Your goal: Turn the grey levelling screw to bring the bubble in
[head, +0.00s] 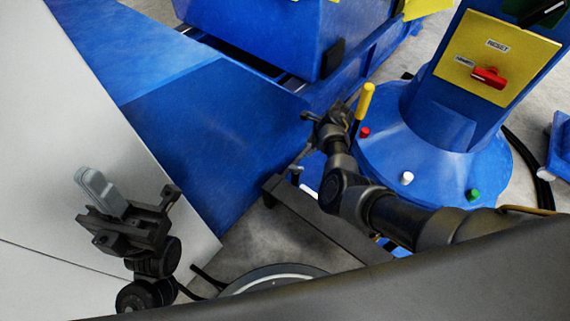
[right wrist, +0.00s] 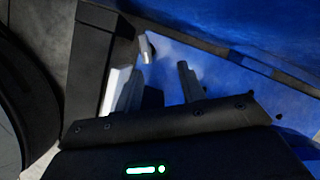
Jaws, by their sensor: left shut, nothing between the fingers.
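A small pale grey peg (right wrist: 146,48) stands just beyond my right fingertips in the right wrist view; I cannot tell for certain that it is the grey levelling screw. My left gripper (head: 97,188) is shut and empty over the pale surface at left. No bubble is visible.
The blue round pedestal base (head: 440,165) carries red (head: 364,132), white (head: 407,178) and green (head: 473,195) caps. A yellow-handled lever (head: 366,100) stands close to my right gripper. A yellow panel (head: 497,58) has a red knob (head: 488,77). A dark beam (head: 325,222) lies below.

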